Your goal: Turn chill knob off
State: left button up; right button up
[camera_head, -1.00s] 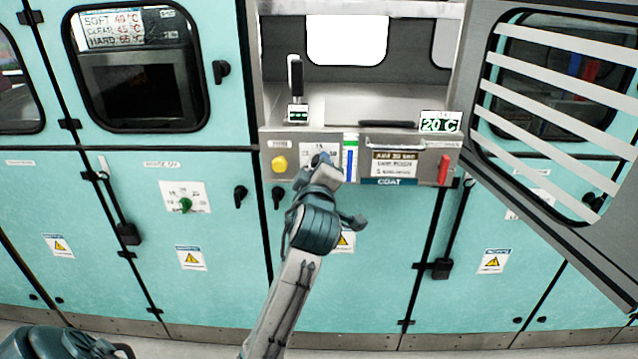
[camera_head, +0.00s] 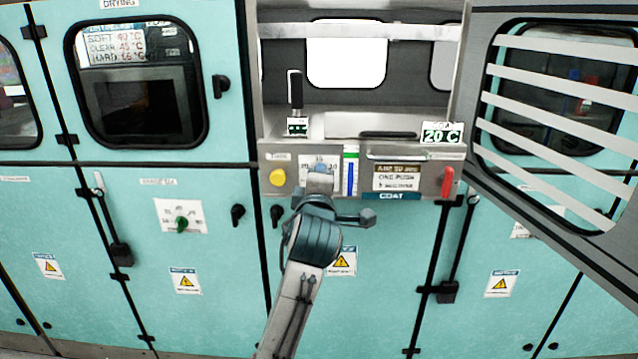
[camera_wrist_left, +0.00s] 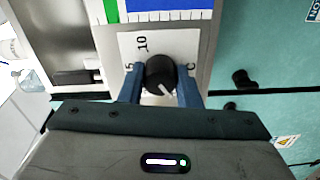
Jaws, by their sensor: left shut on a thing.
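A black round knob (camera_wrist_left: 160,74) with a white pointer line sits on a white dial plate (camera_wrist_left: 140,48) marked 5, 10 and C in the left wrist view. The pointer slants toward the lower right of that view. My left gripper (camera_wrist_left: 160,82) has a blue finger on each side of the knob and is shut on it. In the head view my left gripper (camera_head: 319,180) reaches up to the dial plate (camera_head: 322,165) on the grey panel and hides the knob. My right gripper is not in view.
A yellow button (camera_head: 277,178) is left of the dial and a red handle (camera_head: 447,183) is at the panel's right end. A "20 C" display (camera_head: 441,133) stands above. A slatted grey door (camera_head: 474,100) hangs open on the right. A green knob (camera_head: 182,224) is on the left cabinet.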

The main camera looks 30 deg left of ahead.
pick_arm(q)
jog(key=o, duration=1)
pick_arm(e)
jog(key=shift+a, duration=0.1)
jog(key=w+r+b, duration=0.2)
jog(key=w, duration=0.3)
pick_arm(q)
jog(key=p+v, duration=0.5)
jog(key=v, duration=0.5)
jog(key=shift+s+d, duration=0.1)
jog(key=shift+s, duration=0.3)
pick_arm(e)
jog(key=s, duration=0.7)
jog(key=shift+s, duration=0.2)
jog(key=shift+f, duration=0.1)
